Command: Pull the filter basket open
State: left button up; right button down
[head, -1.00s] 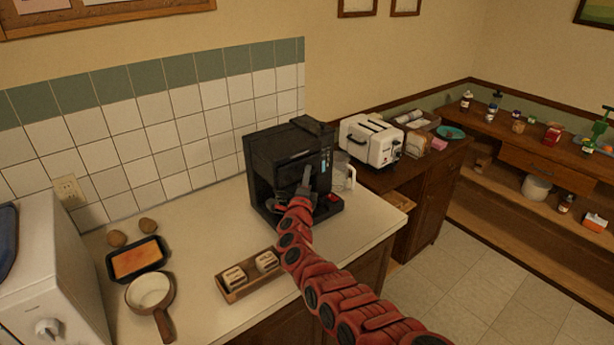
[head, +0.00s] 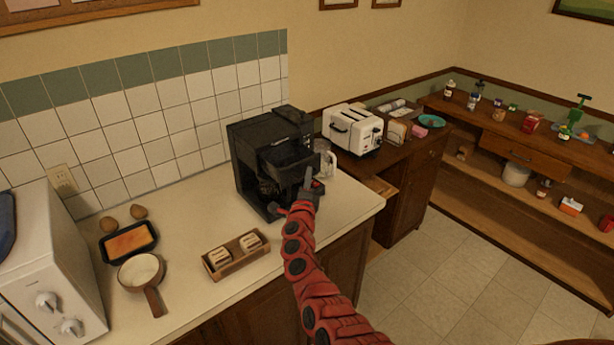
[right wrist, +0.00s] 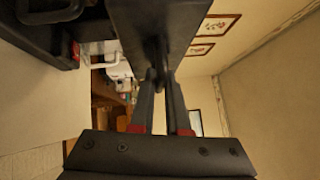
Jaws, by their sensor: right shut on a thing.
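The black coffee machine (head: 252,135) stands on the counter against the tiled wall. Its black filter basket (head: 286,157) sticks out from the upper front, and a dark open space shows in the body behind and below it. My right gripper (head: 309,180) is at the basket's outer front end, below its rim. In the right wrist view, the fingers of my right gripper (right wrist: 161,85) are close together on a thin dark part of the basket (right wrist: 163,30). The exact grip point is dark and partly hidden. My left gripper is not in view.
A glass jug (head: 326,162) stands close to the machine's right. A wooden tray with bread slices (head: 213,272), a pan (head: 140,270) and a baking dish (head: 128,255) lie to the left. A white toaster (head: 352,130) is on the farther cabinet.

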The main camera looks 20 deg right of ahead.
jog(key=shift+s, duration=0.15)
jog(key=c, duration=1.2)
grip_release()
jog(key=b+v, duration=0.4)
jog(key=v, duration=1.3)
jog(key=shift+s+f, duration=0.1)
jog(key=shift+s, duration=0.05)
